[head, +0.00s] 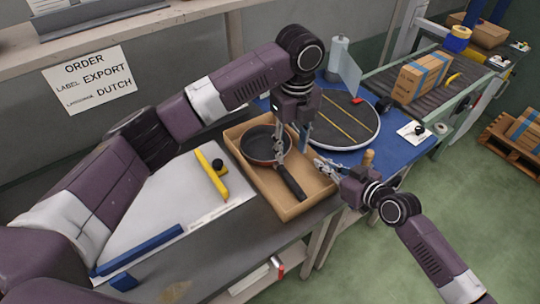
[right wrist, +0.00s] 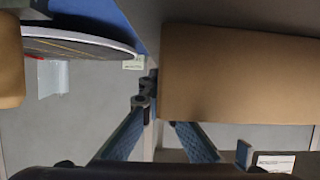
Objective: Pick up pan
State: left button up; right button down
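A black frying pan (head: 262,146) with a reddish outer side lies in a shallow open cardboard box (head: 291,209). Its black handle (head: 291,183) points toward the front of the box. My left gripper (head: 292,150) points down over the pan where the handle begins, with its fingers spread apart. I cannot tell whether they touch the pan. My right gripper (head: 321,167) is at the right side of the box, pointing left. In the right wrist view its blue-padded fingers (right wrist: 160,130) are apart with nothing between them, near a brown cardboard surface (right wrist: 240,75).
A round dark turntable (head: 342,117) stands behind the box on a blue surface. A conveyor (head: 400,82) carries a taped carton (head: 421,77) at the back right.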

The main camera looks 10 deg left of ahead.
pick_arm(q)
send_over(286, 175)
jog(key=f, duration=0.6)
jog(key=shift+s+d+f, duration=0.2)
jog(key=shift+s+d, duration=0.05)
jog(key=shift+d, duration=0.05)
jog(key=f, duration=0.4)
jog(key=shift+w+a, duration=0.2)
jog(key=shift+a, duration=0.15)
jog(key=shift+f, duration=0.7)
jog(key=shift+c, duration=0.6)
jog(key=shift+w, duration=0.1)
grip_shut()
jog(key=shift+r, duration=0.1)
